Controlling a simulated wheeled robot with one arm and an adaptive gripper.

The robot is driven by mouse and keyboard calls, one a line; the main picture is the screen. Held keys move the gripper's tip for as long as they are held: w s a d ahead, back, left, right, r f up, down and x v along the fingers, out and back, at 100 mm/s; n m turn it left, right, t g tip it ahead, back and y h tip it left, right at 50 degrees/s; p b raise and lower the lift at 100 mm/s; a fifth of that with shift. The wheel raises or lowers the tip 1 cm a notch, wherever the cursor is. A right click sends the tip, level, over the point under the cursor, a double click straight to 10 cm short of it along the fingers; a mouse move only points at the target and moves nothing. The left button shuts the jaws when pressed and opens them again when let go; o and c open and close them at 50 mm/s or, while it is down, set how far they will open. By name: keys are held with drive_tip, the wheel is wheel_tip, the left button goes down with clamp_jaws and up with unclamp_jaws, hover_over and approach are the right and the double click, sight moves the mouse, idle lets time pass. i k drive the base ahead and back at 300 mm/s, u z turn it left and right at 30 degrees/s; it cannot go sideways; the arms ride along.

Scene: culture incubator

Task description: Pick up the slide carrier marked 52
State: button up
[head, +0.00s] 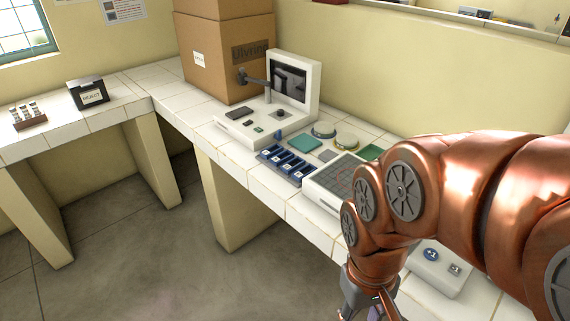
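Several dark blue slide carriers (282,161) with small white labels sit side by side near the front edge of the tiled bench. The labels are too small to read, so I cannot tell which one is marked 52. My gripper (368,308) is at the bottom of the view, in front of the bench and to the lower right of the carriers. It is apart from them. Its fingertips are cut off by the frame edge, so its opening is hidden.
A white device with a screen (290,82) stands behind the carriers, beside cardboard boxes (222,60). A grey-topped unit (335,178) is right of the carriers. Round-lidded dishes (345,139) lie behind. A black reject box (88,94) and vial rack (28,117) stand on the left bench.

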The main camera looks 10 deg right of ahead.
sight(297, 162)
drive_tip(key=u, duration=0.55)
drive_tip(key=k, duration=0.65)
drive_tip(key=u, duration=1.05)
drive_tip(key=i, duration=1.5)
drive_tip(key=z, duration=0.2)
